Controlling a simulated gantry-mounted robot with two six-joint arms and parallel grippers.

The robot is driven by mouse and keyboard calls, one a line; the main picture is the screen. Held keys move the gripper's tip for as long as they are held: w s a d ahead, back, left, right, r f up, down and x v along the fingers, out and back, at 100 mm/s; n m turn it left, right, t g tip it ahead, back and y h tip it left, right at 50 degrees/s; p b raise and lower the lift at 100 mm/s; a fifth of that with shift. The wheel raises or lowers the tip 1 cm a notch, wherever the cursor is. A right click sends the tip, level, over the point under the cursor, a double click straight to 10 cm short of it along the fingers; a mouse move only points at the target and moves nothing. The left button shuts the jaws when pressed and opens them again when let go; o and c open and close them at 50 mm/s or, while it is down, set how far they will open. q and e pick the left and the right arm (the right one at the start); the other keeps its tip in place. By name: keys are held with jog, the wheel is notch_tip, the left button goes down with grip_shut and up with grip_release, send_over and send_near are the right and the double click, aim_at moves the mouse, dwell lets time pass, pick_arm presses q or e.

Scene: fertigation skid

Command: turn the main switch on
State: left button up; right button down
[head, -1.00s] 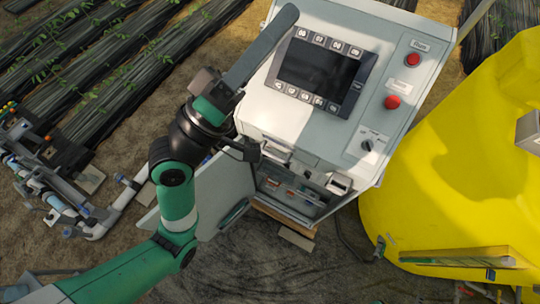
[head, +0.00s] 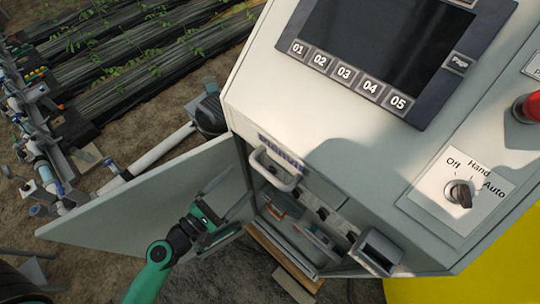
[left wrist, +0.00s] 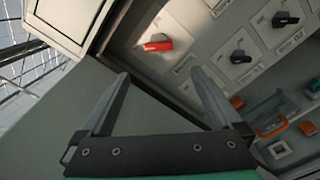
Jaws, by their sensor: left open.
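The open lower compartment (head: 300,225) of the control cabinet shows in the head view, its switches too small to read. In the left wrist view, a red switch handle (left wrist: 158,44) sits on a pale plate on the inner panel. Its label is too blurred to read, so I cannot confirm that it is the main switch. My left gripper (head: 226,196) is open and empty, left of the compartment and in front of the open door. In the left wrist view its fingertips (left wrist: 160,76) are spread just below the red handle, apart from it. My right gripper is not in view.
The door (head: 150,200) stands open to the left. Black rotary knobs (left wrist: 238,57) lie right of the red handle. Above are a screen (head: 385,45), an Off/Hand/Auto selector (head: 460,193) and a red button (head: 528,106). A yellow tank (head: 480,265) stands at right.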

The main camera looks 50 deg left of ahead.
pick_arm(q)
jog(key=w+p, duration=0.2)
jog(key=w, duration=0.9)
jog(key=shift+w+a+r+p, duration=0.15)
jog(key=shift+w+a+p, duration=0.15)
jog(key=shift+a, duration=0.15)
jog(key=shift+s, duration=0.1)
jog(key=c, duration=1.4)
jog(key=shift+o, duration=0.2)
